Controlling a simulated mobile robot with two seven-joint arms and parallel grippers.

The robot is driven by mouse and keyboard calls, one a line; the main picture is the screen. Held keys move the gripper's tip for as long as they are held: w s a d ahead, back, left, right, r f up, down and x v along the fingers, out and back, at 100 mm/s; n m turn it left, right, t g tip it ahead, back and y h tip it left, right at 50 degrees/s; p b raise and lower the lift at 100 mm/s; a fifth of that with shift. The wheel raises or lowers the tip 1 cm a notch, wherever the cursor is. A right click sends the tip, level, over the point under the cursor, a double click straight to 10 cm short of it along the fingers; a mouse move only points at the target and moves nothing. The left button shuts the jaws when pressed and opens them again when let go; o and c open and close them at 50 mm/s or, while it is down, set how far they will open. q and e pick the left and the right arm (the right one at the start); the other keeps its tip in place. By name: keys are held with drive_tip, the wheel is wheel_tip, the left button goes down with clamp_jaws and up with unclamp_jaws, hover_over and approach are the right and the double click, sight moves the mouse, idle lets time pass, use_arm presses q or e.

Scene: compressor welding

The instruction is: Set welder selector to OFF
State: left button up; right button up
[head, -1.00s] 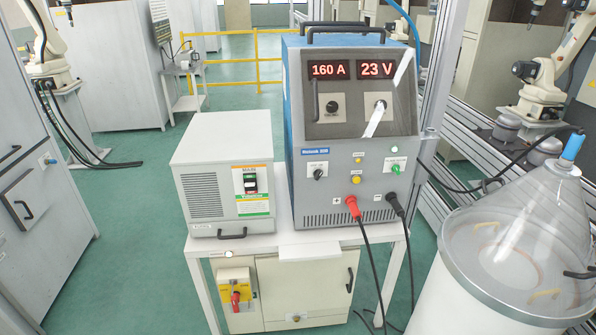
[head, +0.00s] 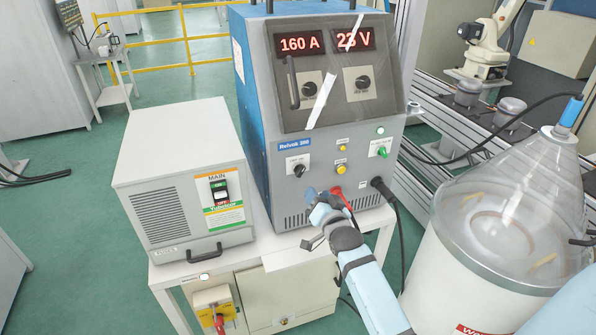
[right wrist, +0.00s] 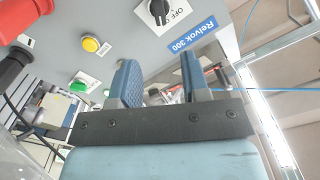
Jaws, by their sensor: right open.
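The welder (head: 262,130) is a blue and grey box with lit displays reading 160 A and 23 V. Its black selector knob (head: 299,170) sits at the lower left of the front panel, on a white plate. In the right wrist view the selector (right wrist: 158,9) is at the top edge, beside an OFF/ON label; I cannot tell which mark it points to. My right gripper (head: 320,198) is in front of the panel's lower part, below and right of the selector. In the right wrist view its fingers (right wrist: 158,68) are apart and empty, clear of the knob. My left gripper is out of view.
A red plug (head: 336,192) and a black plug (head: 380,184) with cables stick out near my right gripper. A yellow button (head: 341,169) and green knob (head: 382,152) are close by. A grey MAIN switch box (head: 165,205) stands left; a clear-coned drum (head: 490,220) stands right.

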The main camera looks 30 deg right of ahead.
sight(302, 172)
drive_tip(key=p+x, duration=0.1)
drive_tip(key=x, duration=1)
drive_tip(key=shift+w+a, duration=0.1)
drive_tip(key=shift+w, duration=0.1)
clamp_jaws()
